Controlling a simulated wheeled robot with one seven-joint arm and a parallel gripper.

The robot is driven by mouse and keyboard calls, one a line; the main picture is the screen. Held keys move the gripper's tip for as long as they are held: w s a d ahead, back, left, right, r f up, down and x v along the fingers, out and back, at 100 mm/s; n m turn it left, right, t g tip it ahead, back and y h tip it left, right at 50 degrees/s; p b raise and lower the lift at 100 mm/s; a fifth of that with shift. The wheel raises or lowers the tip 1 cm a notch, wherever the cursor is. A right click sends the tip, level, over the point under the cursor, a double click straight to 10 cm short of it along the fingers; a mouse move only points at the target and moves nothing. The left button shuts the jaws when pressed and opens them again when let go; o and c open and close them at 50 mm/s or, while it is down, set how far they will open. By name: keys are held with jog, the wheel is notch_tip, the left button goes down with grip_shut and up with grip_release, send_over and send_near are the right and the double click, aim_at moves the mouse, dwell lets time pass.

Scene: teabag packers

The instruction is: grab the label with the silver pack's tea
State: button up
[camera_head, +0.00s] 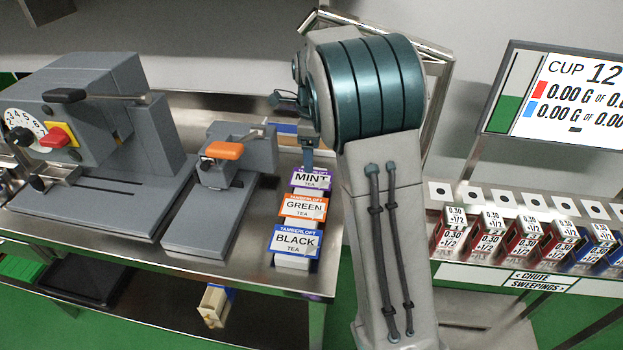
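Three stacks of labels stand in a row at the right end of the steel bench: the purple MINT label (312,181), the orange GREEN label (304,208) and the blue BLACK label (296,243). My gripper (308,170) hangs over the far end of the row, by the MINT label, with a teal part reaching down to its back edge. My arm partly hides the gripper, so I cannot tell whether it touches or holds a label. No pack that is plainly the silver one shows; small packs (487,238) with red and blue sides stand on the right rack.
A small grey press with an orange handle (222,151) stands left of the labels. A large grey machine (90,110) with a dial fills the bench's left. A screen (570,95) reads CUP 12. A chute sign (540,280) is below the packs.

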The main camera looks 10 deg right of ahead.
aim_at(311, 179)
jog(key=shift+w+a+f+p, duration=0.1)
jog(key=shift+f+p, duration=0.1)
jog(key=shift+f, duration=1.55)
jog(key=shift+w+f+p, duration=0.1)
jog(key=shift+f+p, duration=0.1)
jog(key=shift+f, duration=1.55)
jog(key=c, duration=0.7)
